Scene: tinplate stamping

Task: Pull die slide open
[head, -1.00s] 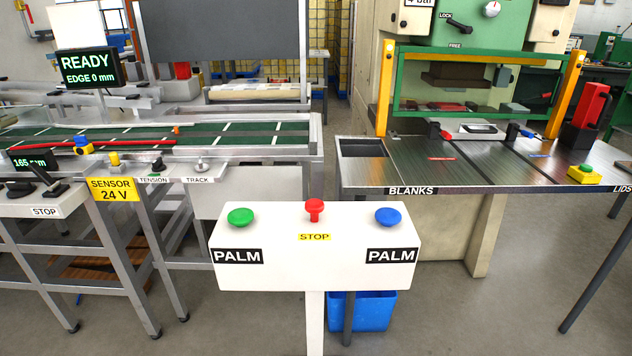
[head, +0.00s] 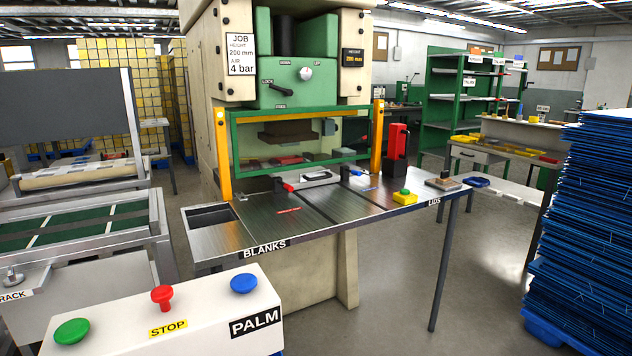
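The stamping press (head: 288,75) stands in the middle of the head view, with a green frame guard (head: 300,113) between two yellow posts. The die slide seems to be the light metal plate with a dark handle slot (head: 316,178) at the press mouth, on the steel table; I cannot tell for sure. Inside the press a dark brown block (head: 288,133) hangs above red and grey parts. Neither of my grippers is in view.
The steel table (head: 230,240) marked BLANKS and LIDS fronts the press. A white palm-button box (head: 200,318) stands in the left foreground. A tall blue stack (head: 590,210) stands right; floor is free between.

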